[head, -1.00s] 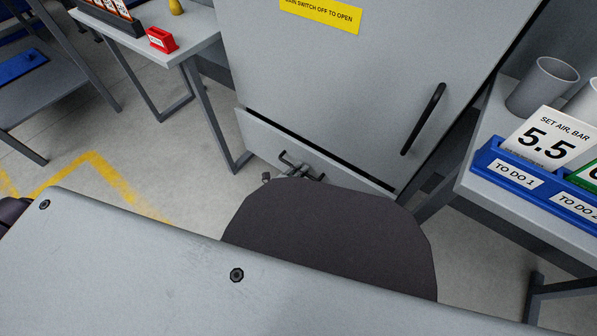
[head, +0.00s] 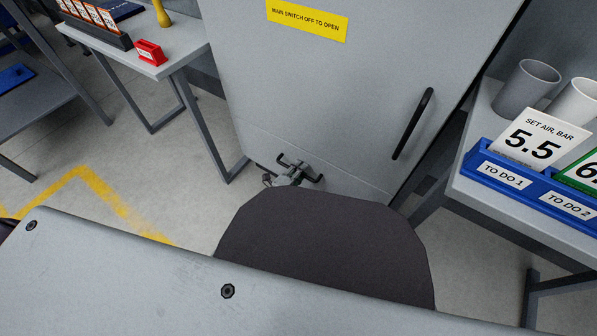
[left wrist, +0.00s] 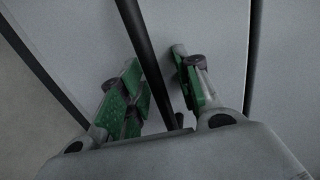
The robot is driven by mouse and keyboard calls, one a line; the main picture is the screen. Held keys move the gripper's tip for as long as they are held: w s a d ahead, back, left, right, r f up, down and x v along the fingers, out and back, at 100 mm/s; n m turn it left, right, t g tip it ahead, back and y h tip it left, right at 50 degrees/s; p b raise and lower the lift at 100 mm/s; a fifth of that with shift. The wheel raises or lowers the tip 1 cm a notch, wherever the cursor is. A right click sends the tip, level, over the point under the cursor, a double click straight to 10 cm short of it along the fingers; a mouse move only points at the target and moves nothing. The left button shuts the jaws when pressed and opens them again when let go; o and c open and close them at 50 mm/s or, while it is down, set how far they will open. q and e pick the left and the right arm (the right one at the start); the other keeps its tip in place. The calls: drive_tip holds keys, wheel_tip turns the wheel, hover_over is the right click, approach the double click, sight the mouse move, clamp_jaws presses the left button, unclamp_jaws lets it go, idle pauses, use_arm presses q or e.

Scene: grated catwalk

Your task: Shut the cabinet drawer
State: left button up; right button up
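The grey cabinet (head: 310,90) stands ahead, and its drawer front (head: 352,186) is low down, partly hidden by my dark arm link. The drawer front looks flush or nearly flush with the cabinet, with only a thin seam above it. The dark bar handle (head: 317,179) is on the drawer front. My left gripper (head: 297,172) is at this handle. In the left wrist view, the green-padded fingers of my left gripper (left wrist: 155,65) are apart on either side of the dark handle bar (left wrist: 145,45); firm contact cannot be told. My right gripper is not in view.
A table with a blue tray (head: 530,187) and cups (head: 526,86) stands close on the right. The cabinet door has its own dark handle (head: 412,124). Open floor with yellow tape (head: 95,185) lies left.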

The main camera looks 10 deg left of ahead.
use_arm(q)
drive_tip(key=shift+s+a, duration=0.1)
drive_tip(key=shift+s, duration=0.1)
drive_tip(key=v, duration=1.1)
drive_tip(key=shift+s, duration=0.3)
idle(0.4)
drive_tip(key=shift+s+a, duration=0.15)
idle(0.6)
